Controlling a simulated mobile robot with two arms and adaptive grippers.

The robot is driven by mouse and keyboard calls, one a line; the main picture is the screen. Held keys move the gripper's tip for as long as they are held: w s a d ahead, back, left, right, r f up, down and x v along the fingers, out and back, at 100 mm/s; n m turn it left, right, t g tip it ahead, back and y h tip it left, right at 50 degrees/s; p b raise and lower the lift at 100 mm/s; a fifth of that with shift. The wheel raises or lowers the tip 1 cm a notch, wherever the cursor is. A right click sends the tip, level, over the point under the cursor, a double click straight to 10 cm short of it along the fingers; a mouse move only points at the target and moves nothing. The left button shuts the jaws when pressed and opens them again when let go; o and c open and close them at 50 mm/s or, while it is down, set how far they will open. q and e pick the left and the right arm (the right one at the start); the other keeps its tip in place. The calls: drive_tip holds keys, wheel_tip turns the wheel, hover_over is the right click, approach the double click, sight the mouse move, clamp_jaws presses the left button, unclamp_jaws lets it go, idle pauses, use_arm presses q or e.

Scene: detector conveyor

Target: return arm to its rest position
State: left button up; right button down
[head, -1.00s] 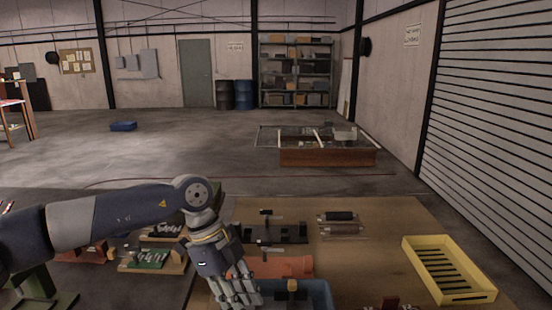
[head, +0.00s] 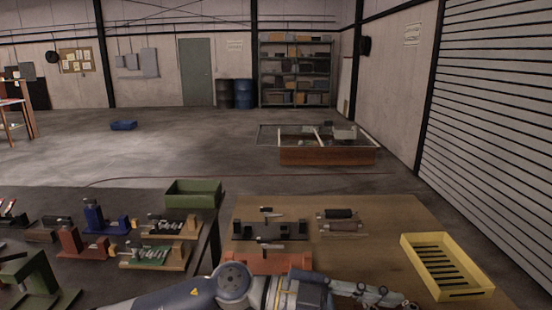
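My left arm lies low along the bottom edge of the head view, and my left gripper (head: 385,294) points to the right over the front of the brown work board (head: 385,225). The fingers are partly cut off and seen edge-on, so I cannot tell whether they are open or shut. No held object is visible. My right gripper is not in view.
A yellow slotted tray (head: 447,267) is right of my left gripper. A black fixture (head: 270,231), an orange-red fixture (head: 268,263) and dark rollers (head: 338,214) are on the board. A green bin (head: 193,194) and several coloured fixtures stand on the left table.

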use_arm(q)
drive_tip(key=w+a+r+n+t+h, duration=0.2)
drive_tip(key=w+r+n+t+h, duration=0.25)
drive_tip(key=r+n+t, duration=0.4)
drive_tip(key=w+a+f+n+t+y, duration=0.6)
drive_tip(key=a+n+t+y, duration=0.25)
drive_tip(key=n+t, duration=0.2)
drive_tip(key=s+a+f+n+g+y, duration=0.1)
drive_tip(key=a+f+n+y, duration=0.3)
drive_tip(key=a+f, duration=0.45)
drive_tip(key=s+a+f+n+g+y, duration=0.1)
drive_tip(key=s+a+f+g+y, duration=0.1)
drive_tip(key=a+f+y, duration=0.65)
drive_tip(key=s+a+f+g, duration=0.5)
drive_tip(key=s+f, duration=0.4)
drive_tip(key=s, duration=0.2)
drive_tip(key=s+a+f+g, duration=0.4)
drive_tip(key=s+f, duration=0.4)
drive_tip(key=s, duration=0.4)
wheel_tip(320, 180, down, 30)
drive_tip(key=s+g+b, duration=0.2)
drive_tip(key=b, duration=0.2)
drive_tip(key=s+a+f+g+b, duration=0.1)
drive_tip(key=s+a+f+b, duration=0.1)
drive_tip(key=s+f, duration=1.4)
wheel_tip(320, 180, down, 3)
drive_tip(key=shift+s+a+f+m+b, duration=0.25)
drive_tip(key=shift+a+m+b, duration=0.15)
drive_tip(key=shift+a, duration=0.1)
